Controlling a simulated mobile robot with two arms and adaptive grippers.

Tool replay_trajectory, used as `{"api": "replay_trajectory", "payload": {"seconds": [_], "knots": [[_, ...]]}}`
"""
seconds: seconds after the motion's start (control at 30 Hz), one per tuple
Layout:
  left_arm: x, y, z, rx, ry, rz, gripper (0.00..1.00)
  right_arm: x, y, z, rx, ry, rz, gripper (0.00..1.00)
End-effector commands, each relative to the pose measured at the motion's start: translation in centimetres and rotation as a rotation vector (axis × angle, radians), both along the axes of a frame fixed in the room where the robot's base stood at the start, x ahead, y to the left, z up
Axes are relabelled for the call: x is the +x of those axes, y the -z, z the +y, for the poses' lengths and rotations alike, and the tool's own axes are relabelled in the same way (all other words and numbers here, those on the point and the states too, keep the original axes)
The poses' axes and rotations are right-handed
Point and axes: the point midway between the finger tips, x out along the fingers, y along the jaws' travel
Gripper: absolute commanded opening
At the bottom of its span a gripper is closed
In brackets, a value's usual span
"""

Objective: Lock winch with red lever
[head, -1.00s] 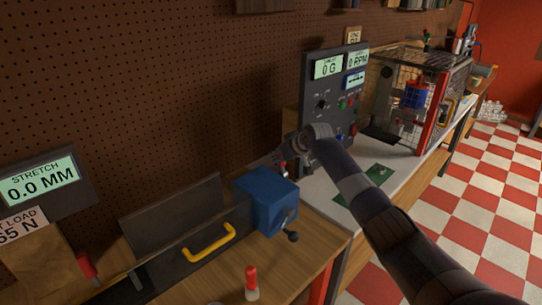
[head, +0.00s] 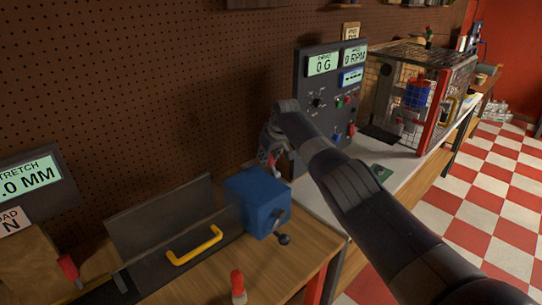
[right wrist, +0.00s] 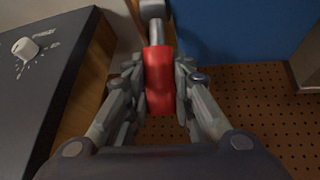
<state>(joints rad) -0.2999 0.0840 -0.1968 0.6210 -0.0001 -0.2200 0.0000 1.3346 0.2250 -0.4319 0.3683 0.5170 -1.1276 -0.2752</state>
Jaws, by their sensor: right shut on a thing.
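The blue winch (head: 250,206) is a box on the wooden bench, with a dark crank knob on its right side. In the right wrist view a large blue surface (right wrist: 235,35) fills the upper right. My right gripper (head: 272,158) is behind the winch, near its back right corner. In the right wrist view my right gripper (right wrist: 160,90) is shut on the red lever (right wrist: 158,75), with fingers on both sides of its grip. A metal shaft runs from the grip to a grey end at the top. My left gripper is out of view.
A control panel (head: 325,70) stands right behind my arm, with a mesh cage (head: 440,75) farther right. A red-topped piece (head: 237,283) stands on the bench's front. Pegboard closes off the back.

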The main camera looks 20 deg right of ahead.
Motion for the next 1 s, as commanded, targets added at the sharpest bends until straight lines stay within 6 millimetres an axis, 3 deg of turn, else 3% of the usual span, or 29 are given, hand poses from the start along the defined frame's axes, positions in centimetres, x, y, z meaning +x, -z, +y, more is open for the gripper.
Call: {"api": "replay_trajectory", "payload": {"seconds": [0.5, 0.53, 0.6, 1.0], "knots": [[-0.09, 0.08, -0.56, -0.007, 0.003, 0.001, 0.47, -0.13, 0.31, 0.17, -0.005, -0.001, 0.013, 0.00], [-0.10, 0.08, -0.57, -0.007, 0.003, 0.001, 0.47, -0.13, 0.31, 0.17, -0.005, -0.001, 0.013, 0.26], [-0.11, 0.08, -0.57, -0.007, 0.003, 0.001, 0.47, -0.13, 0.31, 0.17, -0.005, -0.001, 0.013, 0.42], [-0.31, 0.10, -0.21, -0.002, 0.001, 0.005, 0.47, -0.07, 0.05, 0.13, -0.003, 0.001, 0.009, 0.43]]}}
